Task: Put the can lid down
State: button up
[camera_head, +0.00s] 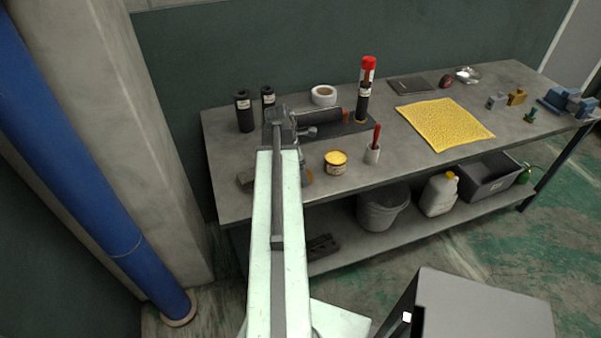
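A small yellow can (336,163) with a pale label stands upright near the front left of the workbench (385,178). Its top looks yellow; I cannot tell whether that is a lid or the contents. I cannot make out a separate can lid. My arm reaches up over the left part of the bench, and its far end with my gripper (283,124) is left of and beyond the can. The fingers are too small and hidden to tell whether they are open or hold anything.
A yellow cloth (444,124) lies right. Bare bench top shows between cup and cloth.

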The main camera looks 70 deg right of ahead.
jog(key=shift+f+b, duration=0.55)
jog(key=shift+f, duration=0.05)
jog(key=o, duration=1.4)
jog(key=shift+r+p, duration=0.6)
jog(key=shift+p, duration=0.05)
jog(key=p+v, duration=1.1)
jog(key=v, duration=0.1)
jog(key=shift+p, duration=0.3)
